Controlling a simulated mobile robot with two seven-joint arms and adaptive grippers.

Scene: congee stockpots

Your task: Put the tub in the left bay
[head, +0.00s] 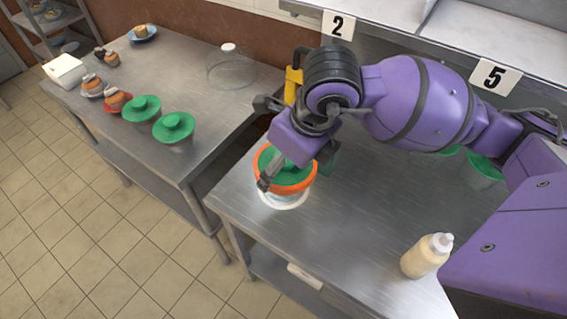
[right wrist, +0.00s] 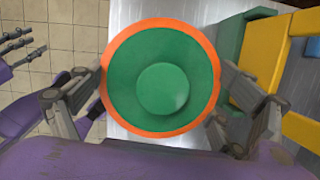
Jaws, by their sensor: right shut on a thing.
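The tub (head: 291,188) has a green lid with a knob and an orange rim. It is at the left end of the right steel counter, with a pale white ring at its lower part. My right gripper (head: 297,170) is shut on it from above, one finger at each side. In the right wrist view the tub (right wrist: 160,125) fills the middle between the fingers. Signs 2 (head: 338,26) and 5 (head: 495,76) stand on the ledge at the back; which bay is the left one I cannot tell. My left gripper (right wrist: 18,46) shows partly at the left edge of the wrist view.
A sauce bottle (head: 425,257) stands at the counter's front right. Other green-lidded tubs (head: 485,167) are partly behind my right arm. A yellow object (head: 293,86) is behind the gripper. The left table (head: 215,125) holds green-lidded tubs, pastries and a glass dome.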

